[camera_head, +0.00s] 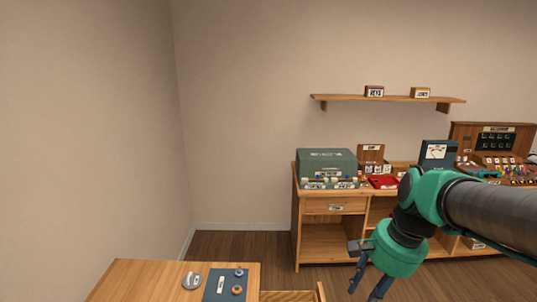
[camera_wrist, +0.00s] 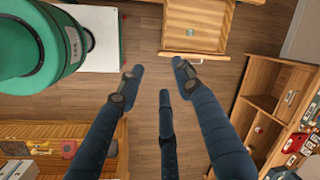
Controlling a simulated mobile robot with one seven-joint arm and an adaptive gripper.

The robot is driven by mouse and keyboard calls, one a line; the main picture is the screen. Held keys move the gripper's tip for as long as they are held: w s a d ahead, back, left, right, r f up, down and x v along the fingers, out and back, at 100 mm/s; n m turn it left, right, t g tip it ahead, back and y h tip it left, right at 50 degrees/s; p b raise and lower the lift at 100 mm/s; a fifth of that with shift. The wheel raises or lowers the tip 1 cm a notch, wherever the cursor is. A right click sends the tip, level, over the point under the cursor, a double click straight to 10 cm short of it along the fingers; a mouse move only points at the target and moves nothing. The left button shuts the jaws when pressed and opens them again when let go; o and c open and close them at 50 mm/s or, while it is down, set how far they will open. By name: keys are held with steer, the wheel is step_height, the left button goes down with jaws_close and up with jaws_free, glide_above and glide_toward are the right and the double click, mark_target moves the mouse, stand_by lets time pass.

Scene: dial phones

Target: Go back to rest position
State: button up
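My gripper (camera_head: 367,283) hangs from my green and black arm at the lower right of the head view. It is in front of the wooden cabinet and to the right of the near table, over the floor. In the wrist view my gripper (camera_wrist: 160,80) shows its dark blue fingers spread apart, with only floor between the tips. It is open and holds nothing. Part of the fingers is cut off at the bottom edge of the head view.
The near wooden table (camera_head: 130,280) holds a grey dial part (camera_head: 191,281) and a dark board (camera_head: 218,288). Its drawer (camera_wrist: 197,25) stands open. The back cabinet (camera_head: 334,222) bears a grey-green case (camera_head: 326,165) and several small items. A shelf (camera_head: 388,98) hangs above. Floor is bare between.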

steer(key=s+r+n+t+h, duration=0.1)
steer(key=s+n+t, duration=0.3)
steer(key=s+n, duration=0.4)
steer(key=s+h, duration=0.1)
steer(key=s, duration=0.4)
steer(key=shift+a+r, duration=0.35)
steer(key=shift+r, duration=0.05)
steer(key=shift+o, duration=0.2)
